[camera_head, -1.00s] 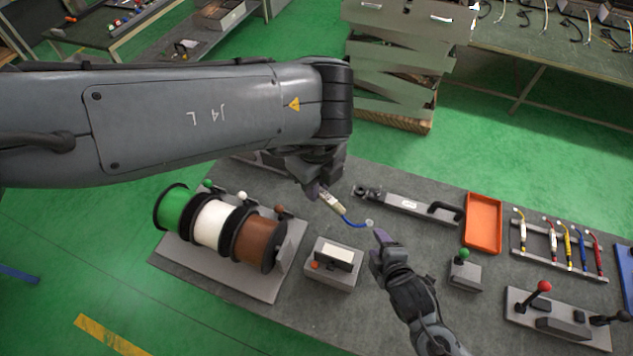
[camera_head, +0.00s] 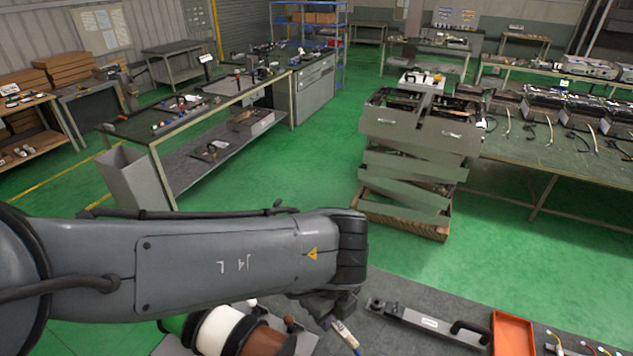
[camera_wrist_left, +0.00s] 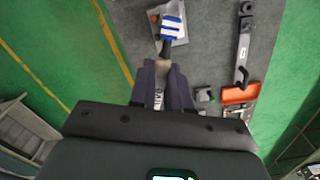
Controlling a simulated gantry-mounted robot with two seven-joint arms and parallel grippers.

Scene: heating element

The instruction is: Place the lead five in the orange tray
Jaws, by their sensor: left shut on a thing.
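My left gripper (camera_head: 331,318) is at the lower middle of the head view, shut on a lead (camera_head: 344,332) with a pale, printed sleeve and a blue wire. The lead hangs down to the right, its lower end cut off by the frame. The orange tray (camera_head: 513,335) is to the right of the gripper, partly cut off at the bottom. In the left wrist view my left gripper (camera_wrist_left: 163,68) has the printed sleeve (camera_wrist_left: 158,98) between its fingers, and the tray (camera_wrist_left: 240,95) lies to the right, apart from it. My right gripper is not in clear view.
A grey bar with a black handle (camera_head: 428,323) lies between the gripper and the tray. Wire spools (camera_head: 222,332) stand at lower left, partly hidden by my arm. Other leads (camera_head: 560,345) are right of the tray. Green floor separates this table from a drawer cabinet (camera_head: 420,130).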

